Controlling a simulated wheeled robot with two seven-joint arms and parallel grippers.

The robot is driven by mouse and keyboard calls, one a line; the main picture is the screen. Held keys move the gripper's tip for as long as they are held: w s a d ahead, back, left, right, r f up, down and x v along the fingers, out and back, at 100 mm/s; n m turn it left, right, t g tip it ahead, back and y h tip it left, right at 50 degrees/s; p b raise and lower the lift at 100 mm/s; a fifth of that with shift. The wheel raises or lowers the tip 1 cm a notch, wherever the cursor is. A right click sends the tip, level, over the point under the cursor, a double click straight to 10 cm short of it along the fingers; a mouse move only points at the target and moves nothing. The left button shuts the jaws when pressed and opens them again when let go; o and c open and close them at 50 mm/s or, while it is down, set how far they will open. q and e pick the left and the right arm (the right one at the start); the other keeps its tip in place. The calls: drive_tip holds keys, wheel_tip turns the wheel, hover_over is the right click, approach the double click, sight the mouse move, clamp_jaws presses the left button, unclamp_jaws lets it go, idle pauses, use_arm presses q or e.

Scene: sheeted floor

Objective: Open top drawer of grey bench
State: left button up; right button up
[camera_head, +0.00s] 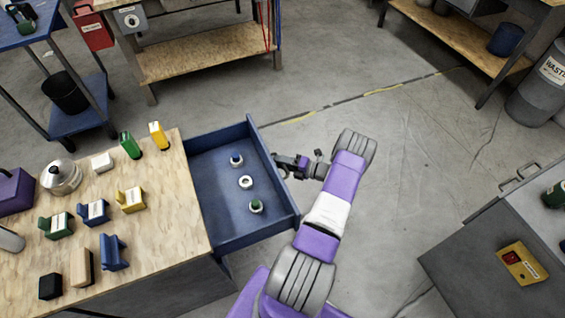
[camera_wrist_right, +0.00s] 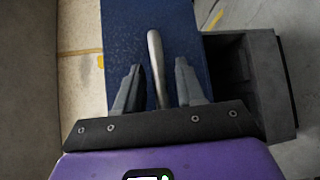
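A wood-topped bench (camera_head: 150,215) with a dark grey side stands at the left. Its blue drawer (camera_head: 217,205) is pulled out to the right, and a few small round items lie inside. In the right wrist view the blue drawer front (camera_wrist_right: 190,30) carries a metal bar handle (camera_wrist_right: 156,62). My right gripper (camera_head: 285,165) is at the outer face of the drawer front. In its wrist view (camera_wrist_right: 158,88) the two fingers are spread on either side of the handle, with visible gaps. My left gripper does not show.
Blocks, colored holders and a metal kettle (camera_head: 62,177) stand on the bench top. A grey cabinet (camera_head: 480,260) with a yellow item (camera_head: 522,263) stands at the lower right. A blue cart (camera_head: 75,115) is at upper left. The floor right of the drawer is clear.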

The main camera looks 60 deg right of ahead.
drive_tip(key=s+d+r+p, duration=0.1)
drive_tip(key=s, duration=0.6)
drive_tip(key=shift+s+p, duration=0.25)
drive_tip(key=shift+p, duration=0.05)
